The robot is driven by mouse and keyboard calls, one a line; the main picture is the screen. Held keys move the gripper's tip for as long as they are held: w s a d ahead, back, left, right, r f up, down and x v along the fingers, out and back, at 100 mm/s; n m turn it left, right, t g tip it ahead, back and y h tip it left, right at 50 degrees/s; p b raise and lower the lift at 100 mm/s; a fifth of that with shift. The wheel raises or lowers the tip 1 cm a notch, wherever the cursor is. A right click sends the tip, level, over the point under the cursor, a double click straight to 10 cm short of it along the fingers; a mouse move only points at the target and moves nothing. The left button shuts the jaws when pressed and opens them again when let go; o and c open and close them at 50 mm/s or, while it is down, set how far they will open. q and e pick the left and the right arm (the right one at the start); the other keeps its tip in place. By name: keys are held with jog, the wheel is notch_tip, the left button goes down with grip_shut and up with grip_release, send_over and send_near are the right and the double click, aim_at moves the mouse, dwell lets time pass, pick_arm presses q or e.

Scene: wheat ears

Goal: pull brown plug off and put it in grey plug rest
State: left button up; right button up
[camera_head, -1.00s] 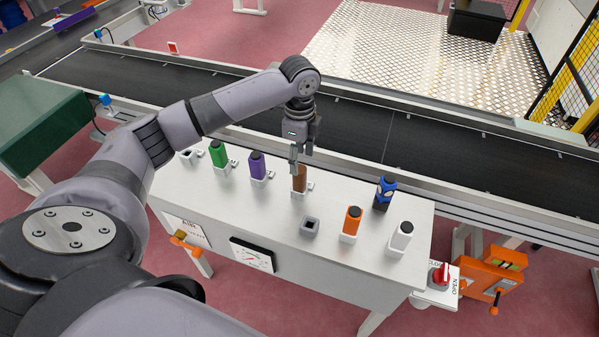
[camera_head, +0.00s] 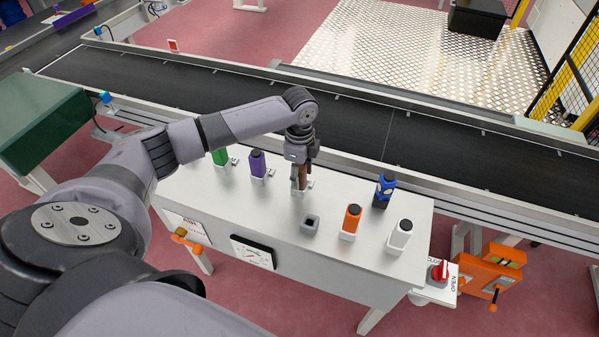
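The brown plug (camera_head: 303,179) stands upright in a light holder on the white table, partly hidden by my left gripper. My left gripper (camera_head: 300,176) points down at the brown plug from above, with a finger alongside it. I cannot tell whether its fingers are closed on the plug. The grey plug rest (camera_head: 310,224) is a small square socket with a dark, empty opening, in front of the brown plug. My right gripper is not in view.
On the white table (camera_head: 200,198), a green plug (camera_head: 220,157) and a purple plug (camera_head: 257,163) stand left. An orange plug (camera_head: 350,221), a blue plug (camera_head: 384,190) and a white plug (camera_head: 400,237) stand right. A conveyor (camera_head: 340,125) runs behind.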

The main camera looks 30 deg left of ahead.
pick_arm(q)
grip_shut()
dwell(0.8)
jog(key=shift+r+p, duration=0.65)
jog(key=shift+p, duration=0.35)
dwell(0.5)
jog(key=shift+c, duration=1.8)
grip_release()
grip_shut()
